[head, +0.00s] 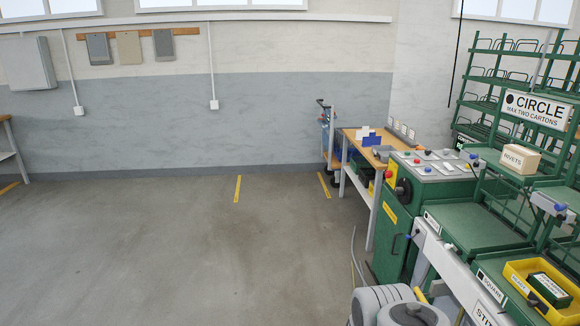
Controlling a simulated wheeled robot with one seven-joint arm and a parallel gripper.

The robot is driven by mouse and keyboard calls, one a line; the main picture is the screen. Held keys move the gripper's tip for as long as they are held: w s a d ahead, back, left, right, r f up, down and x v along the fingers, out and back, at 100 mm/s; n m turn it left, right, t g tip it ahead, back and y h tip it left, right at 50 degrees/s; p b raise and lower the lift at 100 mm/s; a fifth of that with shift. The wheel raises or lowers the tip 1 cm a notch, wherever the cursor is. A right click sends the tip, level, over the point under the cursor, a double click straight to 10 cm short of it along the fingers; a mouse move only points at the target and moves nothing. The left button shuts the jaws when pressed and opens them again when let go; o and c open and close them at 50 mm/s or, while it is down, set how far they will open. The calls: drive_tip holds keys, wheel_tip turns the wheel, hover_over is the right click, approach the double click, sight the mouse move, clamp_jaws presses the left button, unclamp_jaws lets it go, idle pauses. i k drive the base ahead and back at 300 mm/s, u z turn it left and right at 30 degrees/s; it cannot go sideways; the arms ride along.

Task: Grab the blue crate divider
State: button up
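A small blue piece (371,140), which may be the blue crate divider, is on the wooden-topped table (352,134) beyond the green machine. It is small and far off, so I cannot make out its exact shape. A white piece (362,132) is right beside it. My gripper is not in view. Only grey rounded parts of my own body show at the bottom edge, well short of that table.
A green machine (386,235) with a control panel stands between me and the table. Green racks on the right hold a RIVETS carton (520,158) and a yellow bin (514,276). A trolley (327,135) stands behind the table. The floor left of the machine is clear.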

sight(372, 140)
drive_tip(key=i, duration=2.45)
drive_tip(key=z, duration=0.15)
drive_tip(key=i, duration=4.15)
drive_tip(key=z, duration=0.15)
